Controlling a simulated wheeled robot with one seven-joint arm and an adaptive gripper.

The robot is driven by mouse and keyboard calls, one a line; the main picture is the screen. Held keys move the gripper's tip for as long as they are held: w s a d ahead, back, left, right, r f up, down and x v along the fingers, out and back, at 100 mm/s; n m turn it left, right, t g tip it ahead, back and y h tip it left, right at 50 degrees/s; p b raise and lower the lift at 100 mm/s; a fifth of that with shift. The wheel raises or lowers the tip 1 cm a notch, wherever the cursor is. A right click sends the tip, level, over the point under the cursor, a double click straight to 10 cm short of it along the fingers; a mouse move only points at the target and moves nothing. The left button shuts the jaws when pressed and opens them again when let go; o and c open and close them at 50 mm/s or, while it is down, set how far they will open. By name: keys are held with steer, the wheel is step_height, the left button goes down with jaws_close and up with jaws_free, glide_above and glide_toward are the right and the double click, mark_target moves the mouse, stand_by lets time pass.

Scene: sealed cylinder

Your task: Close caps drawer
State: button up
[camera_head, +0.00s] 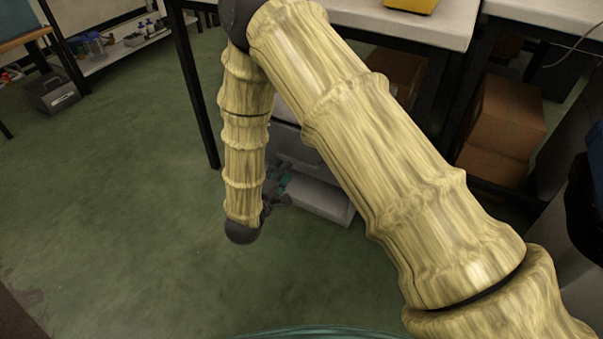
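A light grey drawer unit stands under the white table, partly hidden behind my arm. Its lowest drawer (318,200) sticks out toward the front, low near the floor. A grey drawer front (292,145) shows above and behind it. I cannot read any label, so I cannot tell which drawer is the caps drawer.
The white table (440,22) has dark legs, one (200,110) left of the drawers. Cardboard boxes (503,120) are stacked under the tables at right. A dark bin-like shape (580,205) is at the right edge. The green floor (120,190) at left is clear.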

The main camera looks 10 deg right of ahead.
mark_target(303, 164)
steer(key=shift+m+g+h, duration=0.7)
steer(key=shift+m+g, duration=0.1)
steer(key=shift+g, duration=0.1)
steer(key=shift+s+d+f+b+x, duration=0.25)
steer(key=shift+b+x, duration=0.85)
steer(key=shift+x, duration=0.55)
steer(key=shift+s+d+f+b+x, duration=0.25)
steer(key=shift+b+x, duration=0.85)
steer(key=shift+x, duration=0.6)
steer(key=shift+s+d+f+b+x, duration=0.15)
steer(key=shift+s+f+b+x, duration=0.1)
steer(key=shift+b+x, duration=1.15)
steer(key=shift+w+d+p, duration=0.15)
steer(key=shift+w+p, duration=0.05)
steer(key=shift+p, duration=0.1)
jaws_close()
